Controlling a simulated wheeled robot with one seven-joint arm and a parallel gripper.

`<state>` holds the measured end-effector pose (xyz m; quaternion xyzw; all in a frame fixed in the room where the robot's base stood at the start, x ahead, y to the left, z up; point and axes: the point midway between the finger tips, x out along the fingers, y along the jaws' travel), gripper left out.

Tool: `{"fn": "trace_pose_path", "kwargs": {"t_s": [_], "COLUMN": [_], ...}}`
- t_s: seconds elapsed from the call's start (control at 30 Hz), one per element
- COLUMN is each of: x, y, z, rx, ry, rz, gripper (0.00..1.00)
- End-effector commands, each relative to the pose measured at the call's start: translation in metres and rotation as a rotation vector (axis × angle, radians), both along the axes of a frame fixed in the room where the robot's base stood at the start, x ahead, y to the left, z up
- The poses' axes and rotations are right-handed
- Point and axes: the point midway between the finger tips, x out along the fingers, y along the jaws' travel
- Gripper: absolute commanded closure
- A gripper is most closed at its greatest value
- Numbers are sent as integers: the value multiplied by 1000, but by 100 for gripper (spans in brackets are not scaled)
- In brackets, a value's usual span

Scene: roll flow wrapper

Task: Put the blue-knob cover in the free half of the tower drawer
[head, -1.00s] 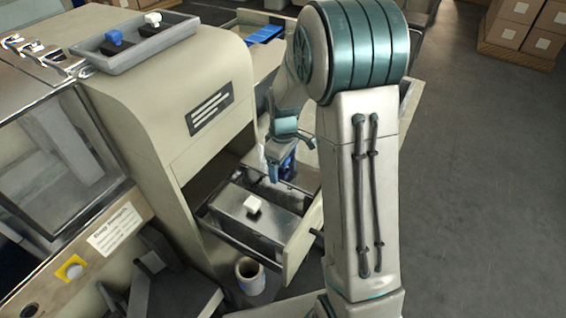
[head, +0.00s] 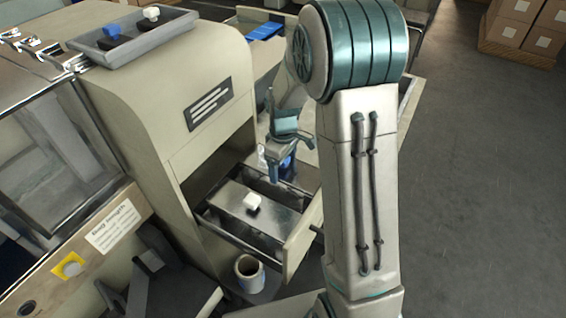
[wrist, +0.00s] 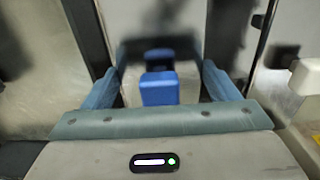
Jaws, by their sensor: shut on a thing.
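My gripper (head: 281,165) is shut on the blue-knob cover (head: 288,162), over the far part of the open tower drawer (head: 300,238). In the wrist view the blue knob (wrist: 160,88) shows between the two blue-grey fingers of my gripper (wrist: 165,85). A second blue patch shows beyond the knob, perhaps a reflection. The drawer's near half holds a metal cover with a white knob (head: 252,201). The far half, under my gripper, looks free but is partly hidden. I cannot tell whether the held cover touches the drawer.
A grey tray (head: 130,43) on top of the tower (head: 150,95) holds a blue-knob and a white-knob piece. A cup-like cylinder (head: 249,272) stands below the drawer's near side. The white knob (wrist: 306,76) is close at right in the wrist view. Open floor lies to the right.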

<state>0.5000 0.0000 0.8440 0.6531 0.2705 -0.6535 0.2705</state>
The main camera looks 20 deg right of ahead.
Motion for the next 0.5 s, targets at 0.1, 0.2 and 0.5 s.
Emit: {"fn": "trace_pose_path", "kwargs": {"t_s": [0.1, 0.2, 0.5], "x": [0, 0, 0], "y": [0, 0, 0], "z": [-2, -4, -5], "rx": [0, 0, 0], "ry": [-1, -1, 0], "rz": [0, 0, 0], "gripper": [84, 84, 0]}}
